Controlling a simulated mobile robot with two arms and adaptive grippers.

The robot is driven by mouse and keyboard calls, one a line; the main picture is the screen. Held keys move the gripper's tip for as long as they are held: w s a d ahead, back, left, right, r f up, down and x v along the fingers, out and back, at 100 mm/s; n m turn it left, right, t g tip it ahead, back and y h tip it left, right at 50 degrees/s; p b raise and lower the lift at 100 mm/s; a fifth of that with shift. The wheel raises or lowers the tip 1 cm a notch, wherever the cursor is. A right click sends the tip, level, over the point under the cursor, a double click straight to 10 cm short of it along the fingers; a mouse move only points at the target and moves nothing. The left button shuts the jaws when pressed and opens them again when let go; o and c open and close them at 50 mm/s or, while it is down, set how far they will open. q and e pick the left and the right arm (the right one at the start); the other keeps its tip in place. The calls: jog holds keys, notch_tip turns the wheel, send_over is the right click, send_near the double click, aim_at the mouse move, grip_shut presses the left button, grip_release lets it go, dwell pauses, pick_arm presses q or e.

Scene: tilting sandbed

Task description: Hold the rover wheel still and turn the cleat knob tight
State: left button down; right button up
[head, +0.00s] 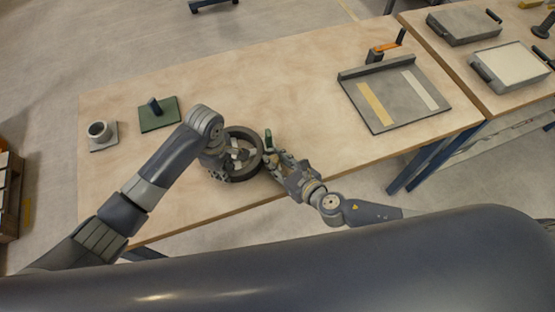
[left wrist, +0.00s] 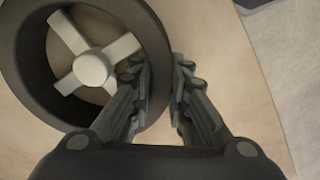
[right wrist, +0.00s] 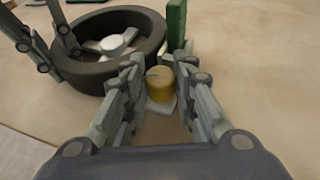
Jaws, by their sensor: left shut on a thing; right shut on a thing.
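The dark rover wheel (head: 241,177), with pale spokes and a hub, lies flat near the table's front edge. In the left wrist view, the wheel (left wrist: 27,75) has its rim between the fingers of my left gripper (left wrist: 163,80), which is shut on it. The brass-coloured cleat knob (right wrist: 160,88) sits on a small pale base just outside the wheel. My right gripper (right wrist: 160,80) has a finger on each side of the knob and is shut on it. In the head view, my right gripper (head: 275,162) hides the knob.
A green upright (right wrist: 176,25) stands close beside the knob and wheel. A grey tray (head: 375,115) with two strips lies at the right. The table's middle back is clear.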

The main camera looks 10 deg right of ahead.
pick_arm(q)
jog(key=shift+s, duration=0.1)
pick_arm(e)
jog(key=m+h, duration=0.2)
jog(key=a+m+t+h, duration=0.1)
jog(key=m+h, duration=0.1)
jog(key=h, duration=0.1)
jog(key=shift+s+m+t, duration=0.1)
jog(key=shift+m+t, duration=0.2)
jog(key=shift+m+h, duration=1.9)
jog(key=shift+h, duration=0.4)
jog(key=o, duration=1.1)
jog(key=shift+c, duration=0.2)
